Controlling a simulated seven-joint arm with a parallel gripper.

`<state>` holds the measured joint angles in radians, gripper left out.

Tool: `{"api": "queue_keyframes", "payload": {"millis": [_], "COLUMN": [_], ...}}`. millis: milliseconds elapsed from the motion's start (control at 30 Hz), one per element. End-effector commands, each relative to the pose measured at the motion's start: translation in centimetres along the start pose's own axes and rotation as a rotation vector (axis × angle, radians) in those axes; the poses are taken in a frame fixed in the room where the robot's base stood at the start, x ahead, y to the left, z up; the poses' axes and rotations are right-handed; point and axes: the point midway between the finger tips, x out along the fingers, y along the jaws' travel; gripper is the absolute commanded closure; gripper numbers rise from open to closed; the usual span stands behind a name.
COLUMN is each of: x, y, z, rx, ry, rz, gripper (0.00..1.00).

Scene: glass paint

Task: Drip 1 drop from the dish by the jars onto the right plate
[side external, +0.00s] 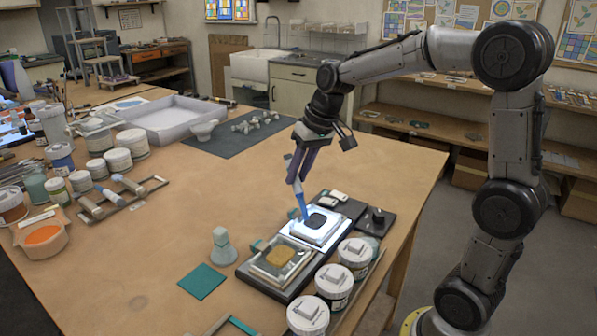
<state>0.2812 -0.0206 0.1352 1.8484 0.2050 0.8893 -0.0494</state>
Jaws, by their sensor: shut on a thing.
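My gripper (294,180) is shut on a slim dropper with a blue lower part (301,203), tilted tip-down. The tip is at the left part of the brightly lit right plate (327,237), which bears a dark patch (316,221). I cannot tell whether the tip touches it. The other plate (265,266), nearer the camera and to the left, bears a yellow-brown patch (280,257). A tan dish (42,247) of orange paint (42,235) stands at the far left beside paint jars (12,204). Whether the dropper holds liquid cannot be seen.
Several white-lidded jars (334,285) line the table's right edge beside the plates. A grey stoppered bottle (221,247) and a green square (202,282) lie left of them. A white tray (172,120) is at the back. The middle of the table is clear.

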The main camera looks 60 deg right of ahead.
Motion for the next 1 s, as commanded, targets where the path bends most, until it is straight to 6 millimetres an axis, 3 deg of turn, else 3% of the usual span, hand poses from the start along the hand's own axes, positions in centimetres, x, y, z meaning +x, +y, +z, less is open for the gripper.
{"api": "queue_keyframes", "payload": {"millis": [1000], "x": [0.88], "y": [0.16], "z": [0.26], "rx": [0.000], "ry": [0.001], "rz": [0.000], "gripper": [1.00]}}
